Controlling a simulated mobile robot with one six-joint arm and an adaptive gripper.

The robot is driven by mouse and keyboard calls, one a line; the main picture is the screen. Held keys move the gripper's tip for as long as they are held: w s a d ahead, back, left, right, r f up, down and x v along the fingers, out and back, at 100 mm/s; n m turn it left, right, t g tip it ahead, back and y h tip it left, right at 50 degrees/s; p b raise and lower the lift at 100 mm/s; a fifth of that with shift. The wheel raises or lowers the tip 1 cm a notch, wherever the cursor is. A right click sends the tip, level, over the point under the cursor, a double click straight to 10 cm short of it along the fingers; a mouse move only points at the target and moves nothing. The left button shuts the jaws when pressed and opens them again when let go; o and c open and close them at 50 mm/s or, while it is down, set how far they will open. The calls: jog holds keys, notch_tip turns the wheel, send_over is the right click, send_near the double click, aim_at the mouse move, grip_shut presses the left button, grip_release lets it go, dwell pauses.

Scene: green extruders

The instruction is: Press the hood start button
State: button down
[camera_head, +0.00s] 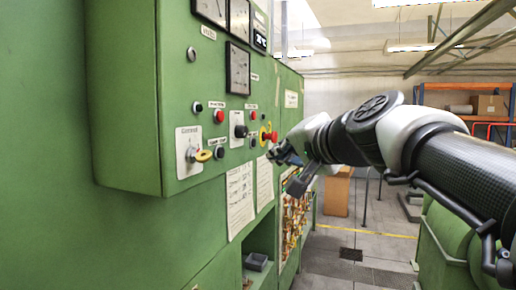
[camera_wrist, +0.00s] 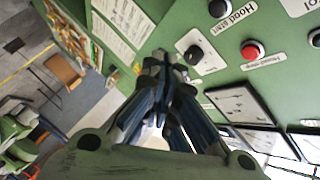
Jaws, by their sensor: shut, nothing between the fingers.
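In the wrist view, a label reading "Hood start" (camera_wrist: 236,16) lies on the green panel. A black round button (camera_wrist: 218,8) sits beside it at the top edge. A black knob on a white plate (camera_wrist: 205,66) and a red button (camera_wrist: 252,50) are close by. My gripper (camera_wrist: 165,62) is shut and empty, its tips left of the knob. In the head view my gripper (camera_head: 274,155) is right of the button panel (camera_head: 175,80), near a red knob with a yellow ring (camera_head: 268,135). Labels there are too small to read, and contact cannot be told.
Dials (camera_head: 237,70) fill the panel's upper part. Paper sheets (camera_head: 240,200) hang below, above a recess. Open floor (camera_head: 360,255) lies to the right, with a brown box (camera_head: 336,194) farther back.

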aim_at(221, 153)
jog(key=shift+a, duration=0.1)
jog(key=w+a+p, duration=0.3)
jog(key=a+p, duration=0.2)
jog(key=a, duration=0.3)
jog(key=shift+p, duration=0.4)
jog(key=shift+a, duration=0.1)
dwell(1.2)
jog(key=shift+w+a, duration=0.15)
jog(key=shift+a, duration=0.2)
jog(key=shift+w+a+f+p, duration=0.1)
jog(key=shift+a+p, duration=0.25)
jog(key=shift+p, duration=0.15)
dwell(0.5)
jog(key=shift+d, duration=0.1)
jog(key=shift+s+d+b, duration=0.25)
jog(key=shift+d+b, duration=0.4)
jog(key=shift+b, duration=0.05)
